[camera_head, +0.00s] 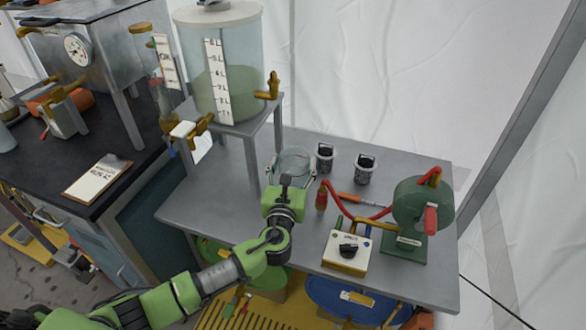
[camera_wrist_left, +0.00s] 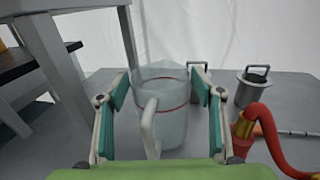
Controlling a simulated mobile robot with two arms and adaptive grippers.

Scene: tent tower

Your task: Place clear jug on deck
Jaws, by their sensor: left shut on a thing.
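The clear jug (camera_head: 294,160) is see-through with a red line around it. In the left wrist view the jug (camera_wrist_left: 174,122) is upright, its pale handle facing the camera. My left gripper (camera_head: 290,172) is shut on the jug, with one finger on each side of it. The grey deck (camera_head: 225,207) lies under and around the jug. I cannot tell whether the jug's base touches the deck; the gripper hides part of it in the head view. My right gripper is not in view.
A large tank (camera_head: 240,75) on a metal stand is left of the jug. Two dark-topped weights (camera_head: 325,157) (camera_head: 364,168) stand to its right. A green hand-crank device (camera_head: 422,205) with a red hose and a switch box (camera_head: 346,251) occupy the right. The deck's front left is clear.

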